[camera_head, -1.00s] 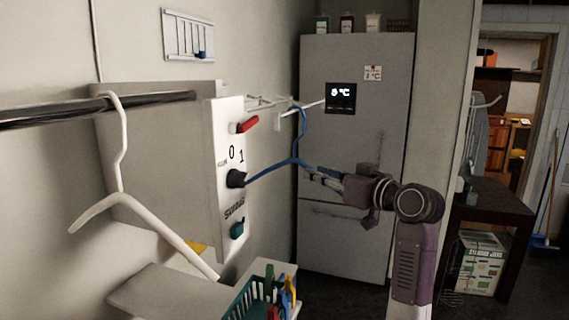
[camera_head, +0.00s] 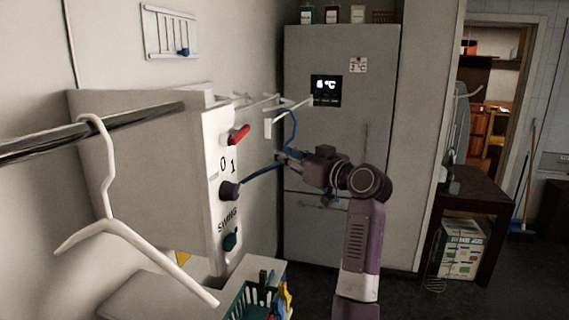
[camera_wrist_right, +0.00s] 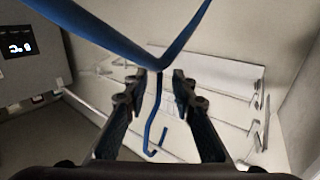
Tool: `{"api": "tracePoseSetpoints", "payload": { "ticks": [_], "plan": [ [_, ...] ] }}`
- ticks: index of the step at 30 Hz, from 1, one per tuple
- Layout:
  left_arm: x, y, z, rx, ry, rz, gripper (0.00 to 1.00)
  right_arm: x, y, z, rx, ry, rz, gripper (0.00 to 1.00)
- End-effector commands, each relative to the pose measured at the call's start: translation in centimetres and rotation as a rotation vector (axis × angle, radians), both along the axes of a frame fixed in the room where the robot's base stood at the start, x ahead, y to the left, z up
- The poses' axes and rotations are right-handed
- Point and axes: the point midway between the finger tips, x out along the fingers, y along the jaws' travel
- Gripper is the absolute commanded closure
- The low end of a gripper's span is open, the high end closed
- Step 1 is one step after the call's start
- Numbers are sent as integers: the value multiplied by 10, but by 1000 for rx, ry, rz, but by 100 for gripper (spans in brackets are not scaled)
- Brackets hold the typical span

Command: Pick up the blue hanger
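The blue hanger (camera_head: 262,172) is in the middle of the head view, its hook at the white wall rack and its right part hidden by my right gripper. My right gripper (camera_head: 282,158) is at the hanger's neck. In the right wrist view, the blue hanger (camera_wrist_right: 100,35) spreads across the top, and its neck and hook run down between the fingers. The right gripper (camera_wrist_right: 158,80) appears open there, with a finger on each side of the neck and small gaps showing. My left gripper is not in view.
A white hanger (camera_head: 107,226) hangs from a dark rail (camera_head: 60,137) at the left. A white box with knobs (camera_head: 212,185) is left of the blue hanger. The wall rack (camera_head: 262,104) and grey fridge (camera_head: 345,100) are behind. A teal basket (camera_head: 248,300) is below.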

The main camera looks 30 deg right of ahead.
Motion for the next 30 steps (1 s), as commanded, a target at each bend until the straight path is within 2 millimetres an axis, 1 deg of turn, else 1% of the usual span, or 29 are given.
{"api": "tracePoseSetpoints", "payload": {
  "ticks": [3, 6, 8, 13, 26, 30],
  "plan": [
    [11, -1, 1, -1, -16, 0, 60, 1, 0, 0, -1, 0, -1, 76],
    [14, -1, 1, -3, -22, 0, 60, 1, 0, -1, -1, 0, -1, 76],
    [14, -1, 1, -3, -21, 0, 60, 1, 0, -1, -1, 0, -1, 81],
    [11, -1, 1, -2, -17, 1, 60, 1, 0, -1, -1, 0, -1, 100],
    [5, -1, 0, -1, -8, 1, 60, 1, 0, 0, -1, 0, -1, 100],
    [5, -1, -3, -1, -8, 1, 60, 1, 0, 5, -3, -1, -1, 100]
  ]
}}
